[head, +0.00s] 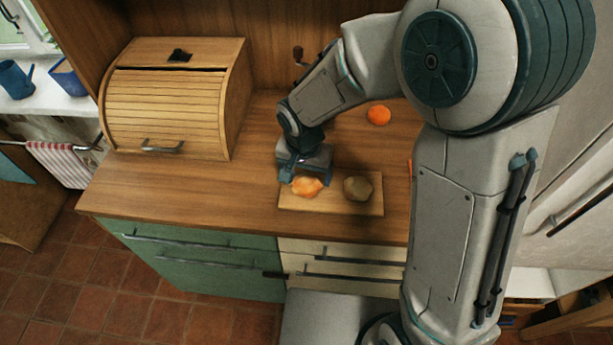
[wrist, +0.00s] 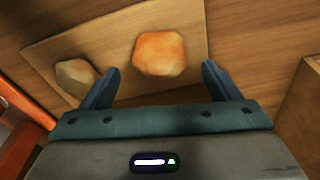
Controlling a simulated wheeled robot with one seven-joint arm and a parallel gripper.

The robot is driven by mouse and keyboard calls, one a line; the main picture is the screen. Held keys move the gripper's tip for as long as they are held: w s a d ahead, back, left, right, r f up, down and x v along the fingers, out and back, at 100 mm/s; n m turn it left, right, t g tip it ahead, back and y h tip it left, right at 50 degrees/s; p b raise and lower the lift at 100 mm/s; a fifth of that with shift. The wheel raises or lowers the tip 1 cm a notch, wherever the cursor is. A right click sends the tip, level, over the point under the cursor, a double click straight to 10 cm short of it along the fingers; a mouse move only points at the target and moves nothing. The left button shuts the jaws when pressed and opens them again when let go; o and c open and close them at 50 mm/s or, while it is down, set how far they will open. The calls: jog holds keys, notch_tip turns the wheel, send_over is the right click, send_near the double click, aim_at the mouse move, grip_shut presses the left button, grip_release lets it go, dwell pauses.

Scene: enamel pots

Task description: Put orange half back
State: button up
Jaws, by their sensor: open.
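The orange half (head: 307,187) lies on the left part of a wooden cutting board (head: 330,207) on the counter. It also shows in the wrist view (wrist: 160,53), ahead of and between my fingertips. My gripper (head: 301,180) is open and empty, just behind the orange half in the head view. In the wrist view my gripper (wrist: 158,72) has its two fingers spread on either side, with a gap between them and the orange half. How high my fingertips are above the board is hard to tell.
A brownish round item (head: 357,188) sits on the board's right part, close to one finger in the wrist view (wrist: 76,77). A whole orange (head: 378,115) stands further back. A closed roll-top bread box (head: 165,110) is at left. The counter between box and board is clear.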

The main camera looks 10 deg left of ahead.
aim_at(305, 184)
notch_tip(305, 184, up, 9)
jog(key=s, duration=0.1)
jog(key=s+d+r, duration=0.1)
jog(key=s+d, duration=0.2)
jog(key=d, duration=0.4)
jog(key=s+d+r+n+t, duration=0.1)
jog(key=s+d+r, duration=0.1)
jog(key=s+d, duration=0.2)
jog(key=s+d+r, duration=0.2)
jog(key=s+d, duration=0.2)
jog(key=d, duration=0.6)
jog(key=shift+d+n+t, duration=0.25)
jog(key=shift+n+t, duration=0.05)
jog(key=shift+n, duration=0.1)
jog(key=shift+r, duration=0.1)
